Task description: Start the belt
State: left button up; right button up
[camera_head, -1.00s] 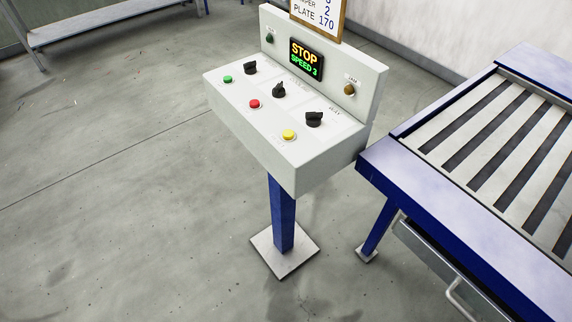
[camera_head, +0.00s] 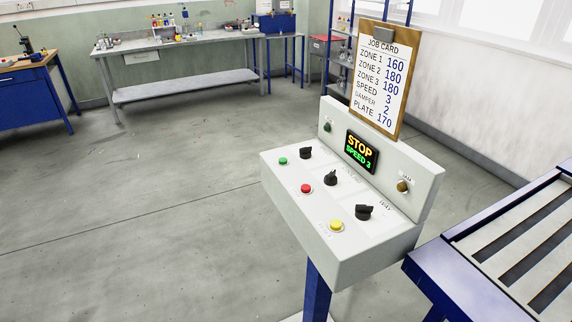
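The control console (camera_head: 330,258) is a light grey sloped box on a blue post, right of the middle of the head view. Its display (camera_head: 361,151) reads STOP in yellow and SPEED 3 in green. A green button (camera_head: 282,161), a red button (camera_head: 305,189) and a yellow button (camera_head: 336,226) sit along its front. Three black knobs (camera_head: 330,178) sit behind them. A dark green lamp (camera_head: 327,127) and an amber-brown lamp (camera_head: 403,186) are on the back panel. The roller or slat belt (camera_head: 520,235) is at the right edge. Neither gripper is in view.
A job card (camera_head: 380,85) on a clipboard stands above the console, listing speed 3. A grey workbench (camera_head: 180,50) with bottles is at the back; a blue bench (camera_head: 30,95) is at left. The floor (camera_head: 140,210) left of the console is clear.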

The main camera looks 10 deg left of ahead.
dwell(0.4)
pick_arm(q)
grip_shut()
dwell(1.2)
